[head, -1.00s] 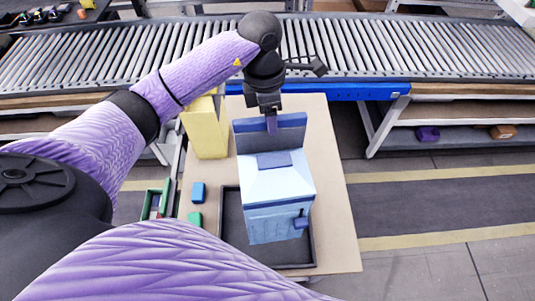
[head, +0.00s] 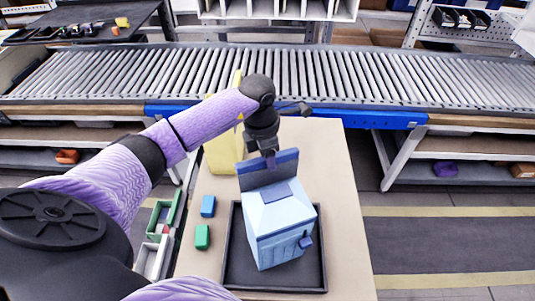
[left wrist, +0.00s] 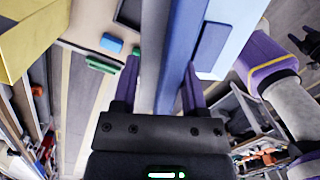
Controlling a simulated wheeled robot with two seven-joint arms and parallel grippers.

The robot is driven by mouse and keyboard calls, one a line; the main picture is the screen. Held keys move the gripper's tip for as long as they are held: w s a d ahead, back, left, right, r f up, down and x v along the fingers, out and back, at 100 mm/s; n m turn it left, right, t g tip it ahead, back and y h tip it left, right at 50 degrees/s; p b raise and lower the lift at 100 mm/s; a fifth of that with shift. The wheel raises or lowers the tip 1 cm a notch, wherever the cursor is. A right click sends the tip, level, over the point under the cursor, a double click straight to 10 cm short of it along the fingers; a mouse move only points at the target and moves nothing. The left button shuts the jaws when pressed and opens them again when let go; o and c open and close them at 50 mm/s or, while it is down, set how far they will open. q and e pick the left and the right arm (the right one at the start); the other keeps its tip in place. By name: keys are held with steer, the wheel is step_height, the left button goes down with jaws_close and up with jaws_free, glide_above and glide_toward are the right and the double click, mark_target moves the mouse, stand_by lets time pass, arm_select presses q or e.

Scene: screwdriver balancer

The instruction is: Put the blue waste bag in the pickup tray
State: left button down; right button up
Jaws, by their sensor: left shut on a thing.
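The blue waste bag (head: 280,220) is a light blue, box-like bag with a darker blue upright top flap (head: 268,169). My left gripper (head: 270,160) is shut on this flap from above. In the left wrist view the flap (left wrist: 182,50) runs between the two fingers of the left gripper (left wrist: 160,90). The black pickup tray (head: 234,268) lies on the tan table, and the bag is upright within its outline in the head view. The bag hides much of the tray floor; I cannot tell whether its bottom touches it. My right gripper is not in view.
A yellow box (head: 222,153) stands behind the tray. A small blue block (head: 208,206) and a green block (head: 202,237) lie left of it. Small green and white bins (head: 155,250) are at the table's left edge. A roller conveyor (head: 300,78) crosses behind. The table's right strip is clear.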

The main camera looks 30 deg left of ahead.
arm_select(q)
steer(key=shift+f, duration=0.1)
steer(key=c, duration=0.6)
jaws_free()
steer(key=shift+f, duration=0.15)
steer(key=o, duration=0.5)
steer(key=r, duration=0.8)
steer(key=a+r, duration=0.1)
steer(key=r, duration=0.3)
steer(key=shift+s+r, duration=0.2)
steer(key=shift+s, duration=0.1)
